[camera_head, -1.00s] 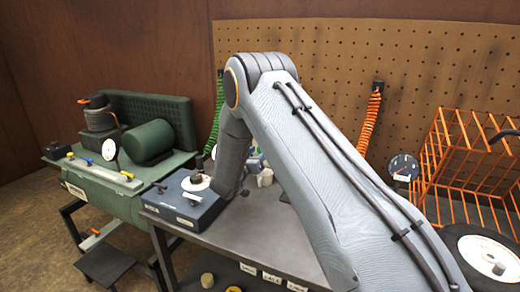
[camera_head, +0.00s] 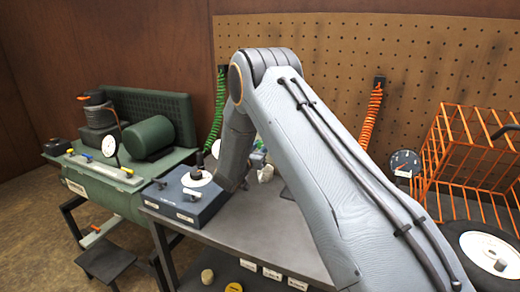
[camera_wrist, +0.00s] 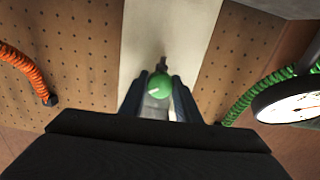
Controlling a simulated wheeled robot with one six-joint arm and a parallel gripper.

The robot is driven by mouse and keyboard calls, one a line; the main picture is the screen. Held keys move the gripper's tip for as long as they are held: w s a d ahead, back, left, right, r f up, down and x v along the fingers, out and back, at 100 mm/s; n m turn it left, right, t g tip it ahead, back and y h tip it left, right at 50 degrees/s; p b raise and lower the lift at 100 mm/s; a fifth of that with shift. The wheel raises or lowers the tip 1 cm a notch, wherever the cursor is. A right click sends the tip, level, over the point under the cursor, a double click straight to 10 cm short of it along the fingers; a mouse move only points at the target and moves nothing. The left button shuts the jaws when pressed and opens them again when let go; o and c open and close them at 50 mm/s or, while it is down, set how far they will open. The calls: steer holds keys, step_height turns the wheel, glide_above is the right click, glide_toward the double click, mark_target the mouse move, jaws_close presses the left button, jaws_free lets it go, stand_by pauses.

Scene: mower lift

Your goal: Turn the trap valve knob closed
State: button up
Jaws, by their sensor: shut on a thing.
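In the wrist view a round green knob (camera_wrist: 159,84) with a white mark sits between the two fingers of my gripper (camera_wrist: 159,97). My gripper is shut on this knob. A dark stem shows just beyond it, and a pale body lies partly hidden between the fingers. I cannot tell from the mark whether the valve is open or closed. In the head view my arm hides my gripper and the knob.
A dial gauge (camera_wrist: 298,98) is close on the right in the wrist view, by a green coiled hose (camera_wrist: 262,92). An orange coiled hose (camera_wrist: 25,72) hangs at left. In the head view, a blue-grey box (camera_head: 187,206) stands on the grey bench (camera_head: 240,228), left of my arm.

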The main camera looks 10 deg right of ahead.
steer(key=m+b, duration=0.2)
steer(key=m, duration=0.1)
steer(key=shift+a, duration=0.1)
steer(key=o, duration=1)
steer(key=shift+o, duration=0.2)
steer(key=b+v, duration=0.2)
steer(key=v, duration=0.5)
steer(key=shift+s+a, duration=0.2)
steer(key=shift+s, duration=0.1)
